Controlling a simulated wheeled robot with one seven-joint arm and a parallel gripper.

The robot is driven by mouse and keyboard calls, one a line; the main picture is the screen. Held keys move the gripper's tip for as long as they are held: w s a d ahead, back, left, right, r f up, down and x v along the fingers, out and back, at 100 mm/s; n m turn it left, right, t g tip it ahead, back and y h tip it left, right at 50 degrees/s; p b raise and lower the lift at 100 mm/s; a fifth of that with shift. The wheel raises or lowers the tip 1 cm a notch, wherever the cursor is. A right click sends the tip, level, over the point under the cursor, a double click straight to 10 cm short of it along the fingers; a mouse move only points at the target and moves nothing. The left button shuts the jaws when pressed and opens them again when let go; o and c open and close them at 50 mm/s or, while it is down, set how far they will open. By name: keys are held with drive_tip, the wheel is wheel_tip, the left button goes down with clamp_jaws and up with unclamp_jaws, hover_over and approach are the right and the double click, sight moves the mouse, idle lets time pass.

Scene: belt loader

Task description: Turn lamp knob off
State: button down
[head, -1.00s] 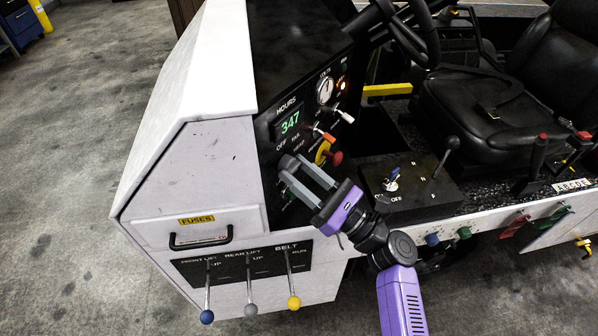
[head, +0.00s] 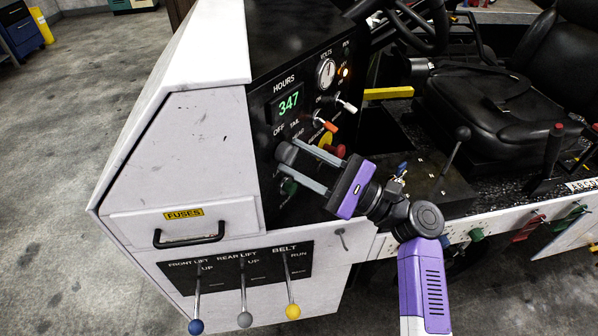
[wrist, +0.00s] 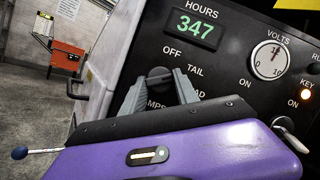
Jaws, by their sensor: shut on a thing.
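The lamp knob (wrist: 160,73) is dark and round, on the black dash panel, with OFF, TAIL and partly hidden HEAD and LAMPS lettering around it. It also shows in the head view (head: 285,151) at the finger ends. My gripper (wrist: 161,82) is shut on the knob, one grey finger on each side. In the head view my gripper (head: 288,162) reaches the panel from the lower right. The fingers hide most of the knob, so I cannot tell which label it points to.
An orange-tipped switch (head: 326,123), a red button (head: 336,151) on yellow and a green knob (head: 288,187) sit close to my fingers. The white-tipped key switch (head: 347,105) is above. Several levers, including a yellow-tipped one (head: 293,311), stand out below.

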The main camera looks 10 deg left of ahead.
drive_tip(key=n+g+b, duration=0.1)
drive_tip(key=n, duration=0.2)
drive_tip(key=n+g+h+b, duration=0.1)
drive_tip(key=n+b, duration=0.1)
drive_tip(key=n, duration=0.2)
drive_tip(key=shift+w+d+g, duration=0.1)
drive_tip(key=shift+w+g, duration=0.05)
drive_tip(key=shift+g, duration=0.25)
drive_tip(key=n, duration=0.2)
drive_tip(key=n+g+h+b, duration=0.1)
drive_tip(key=n+h, duration=0.1)
drive_tip(key=n, duration=0.1)
drive_tip(key=shift+r+n+b, duration=0.25)
drive_tip(key=shift+n+b, duration=0.05)
drive_tip(key=shift+b, duration=0.05)
drive_tip(key=c, duration=0.9)
unclamp_jaws()
drive_tip(key=shift+r, duration=0.1)
drive_tip(key=d, duration=0.5)
drive_tip(key=s+d, duration=0.1)
drive_tip(key=d, duration=0.1)
drive_tip(key=shift+d+b, duration=0.35)
